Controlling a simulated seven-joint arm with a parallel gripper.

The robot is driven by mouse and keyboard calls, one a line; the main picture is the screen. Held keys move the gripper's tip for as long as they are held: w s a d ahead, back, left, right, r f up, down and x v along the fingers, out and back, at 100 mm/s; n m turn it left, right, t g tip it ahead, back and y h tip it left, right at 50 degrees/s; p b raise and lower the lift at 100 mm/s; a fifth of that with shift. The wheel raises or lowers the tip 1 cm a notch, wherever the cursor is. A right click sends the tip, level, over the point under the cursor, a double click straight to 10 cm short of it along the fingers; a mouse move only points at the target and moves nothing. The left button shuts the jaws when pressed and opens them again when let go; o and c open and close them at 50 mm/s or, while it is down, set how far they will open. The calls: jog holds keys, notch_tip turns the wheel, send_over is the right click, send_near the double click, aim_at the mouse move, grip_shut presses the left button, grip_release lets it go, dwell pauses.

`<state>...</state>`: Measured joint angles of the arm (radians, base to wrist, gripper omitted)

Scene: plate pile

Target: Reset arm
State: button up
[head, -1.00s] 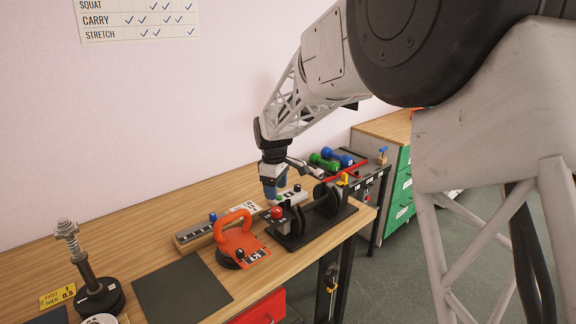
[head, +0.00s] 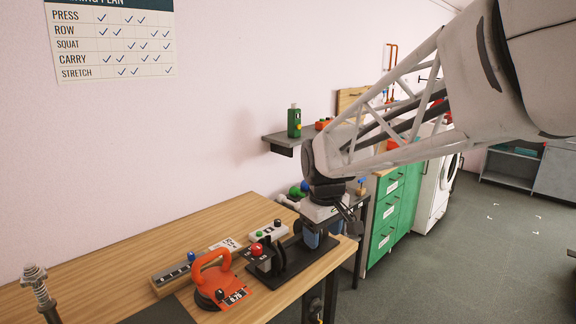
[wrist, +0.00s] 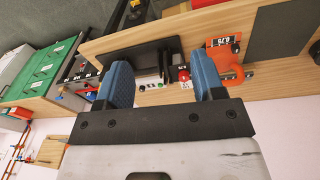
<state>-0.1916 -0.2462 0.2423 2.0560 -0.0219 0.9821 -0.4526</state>
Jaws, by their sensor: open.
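My gripper (head: 318,238) hangs from my arm above the right end of the workbench (head: 130,262) in the head view. In the wrist view its two blue fingers (wrist: 163,78) stand wide apart with nothing between them. The black rack (head: 272,278) with a red knob (head: 257,249) lies just left of and below the gripper in the head view. The gripper hides part of its right end. In the wrist view the rack (wrist: 130,58) shows beyond the fingers. I cannot tell the exact height of the gripper over the bench.
An orange-handled weight (head: 212,278) stands left of the rack. A strip with a blue knob (head: 172,277) and a switch box (head: 268,231) lie behind. A wall shelf (head: 285,141) holds a green bottle (head: 294,121). Green drawers (head: 385,225) stand right; open floor lies beyond.

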jog(key=s+d+f+m, duration=0.1)
jog(key=s+d+m, duration=0.1)
jog(key=s, duration=0.6)
jog(key=s+d+f+m+t, duration=0.1)
jog(key=s+d+m, duration=0.2)
jog(key=s, duration=0.6)
jog(key=s+d+f+m, duration=0.1)
jog(key=s+d+m, duration=0.1)
jog(key=s+d, duration=0.3)
jog(key=s, duration=0.3)
jog(key=shift+s+d+m, duration=0.25)
jog(key=shift+d+m, duration=0.1)
jog(key=shift+m, duration=0.05)
dwell(0.4)
